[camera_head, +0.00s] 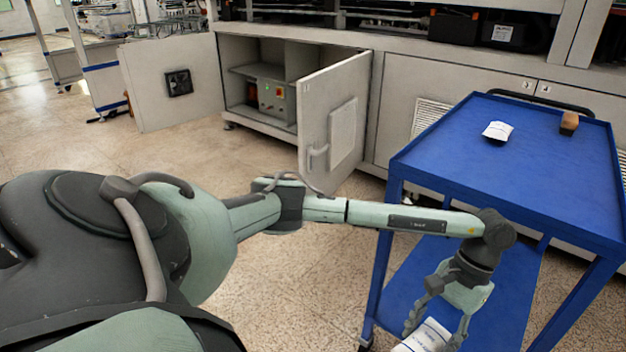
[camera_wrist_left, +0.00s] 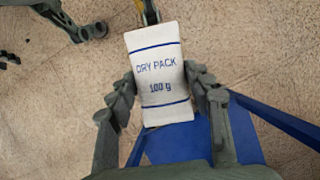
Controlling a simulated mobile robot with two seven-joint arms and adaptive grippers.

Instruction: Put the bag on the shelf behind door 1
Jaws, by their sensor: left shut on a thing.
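The bag is a white pouch (camera_wrist_left: 158,75) with blue lines and the print "DRY PACK 100 g". My left gripper (camera_wrist_left: 160,92) has one finger on each side of it. In the head view, my left gripper (camera_head: 436,326) hangs pointing down in front of the blue cart, with the bag (camera_head: 428,337) partly cut off at the bottom edge. The cabinet has two doors standing open, a left door (camera_head: 155,85) with a black vent and a right door (camera_head: 325,130) with a handle. A shelf (camera_head: 256,70) shows inside. No door number is readable. My right gripper is not identifiable.
The blue cart (camera_head: 480,170) has a second white pouch (camera_head: 497,131) and a brown block (camera_head: 569,121) on top. A grey box (camera_head: 272,95) with a red button stands inside the cabinet. The open right door juts out toward my arm. Floor before the cabinet is clear.

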